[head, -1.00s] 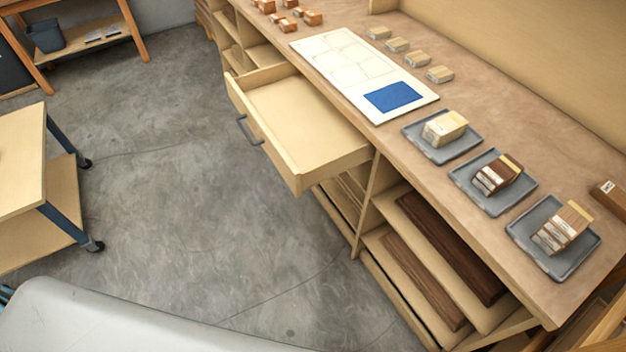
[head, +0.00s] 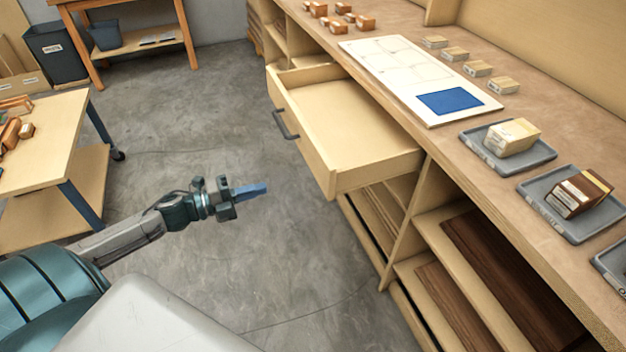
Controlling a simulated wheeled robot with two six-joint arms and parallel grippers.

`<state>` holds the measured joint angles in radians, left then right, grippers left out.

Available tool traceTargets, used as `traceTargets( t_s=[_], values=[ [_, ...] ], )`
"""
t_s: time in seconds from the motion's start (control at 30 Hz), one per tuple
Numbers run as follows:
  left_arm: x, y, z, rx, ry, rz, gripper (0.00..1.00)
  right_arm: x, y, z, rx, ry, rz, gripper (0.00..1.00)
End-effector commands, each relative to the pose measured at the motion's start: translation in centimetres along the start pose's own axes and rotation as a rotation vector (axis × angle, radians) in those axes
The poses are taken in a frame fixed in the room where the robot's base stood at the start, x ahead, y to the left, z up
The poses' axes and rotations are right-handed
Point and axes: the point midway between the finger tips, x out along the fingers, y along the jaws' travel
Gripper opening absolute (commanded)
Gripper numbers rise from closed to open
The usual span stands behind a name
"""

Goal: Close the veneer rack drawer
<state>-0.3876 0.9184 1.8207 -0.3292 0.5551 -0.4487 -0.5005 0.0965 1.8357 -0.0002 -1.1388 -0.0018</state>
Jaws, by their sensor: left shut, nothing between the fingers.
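The veneer rack drawer (head: 340,112) is a pale wooden drawer pulled out from under the long bench, and it looks empty. Its dark handle (head: 284,124) is on the front panel, facing left. My left gripper (head: 252,190) is shut and empty. It is held over the floor to the left of the drawer and nearer to me, pointing right, with clear space between its fingertips and the drawer. My right gripper is not in view.
The bench top (head: 470,150) carries a white board (head: 400,62) with a blue square, small blocks, and grey trays (head: 482,152). Dark boards (head: 500,270) fill the shelves below. A wheeled wooden cart (head: 60,140) stands at left. The floor (head: 200,130) between is clear.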

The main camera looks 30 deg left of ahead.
Motion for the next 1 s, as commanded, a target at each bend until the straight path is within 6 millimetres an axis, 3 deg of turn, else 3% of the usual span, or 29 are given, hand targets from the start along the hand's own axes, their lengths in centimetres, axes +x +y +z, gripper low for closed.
traceTargets(
  t_s=[0.17, 0.4, 1.0],
  values=[
    [2.0, 0.1, 0.1, 0.0, -0.006, -0.006, 0.0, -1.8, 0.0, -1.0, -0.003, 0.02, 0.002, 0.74],
    [4.7, -0.1, 0.2, -0.002, -0.008, -0.006, 0.0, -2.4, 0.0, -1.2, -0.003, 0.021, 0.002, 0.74],
    [12.4, -0.2, 0.3, -0.004, -0.008, -0.003, 0.0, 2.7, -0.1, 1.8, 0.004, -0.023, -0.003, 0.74]
  ],
)
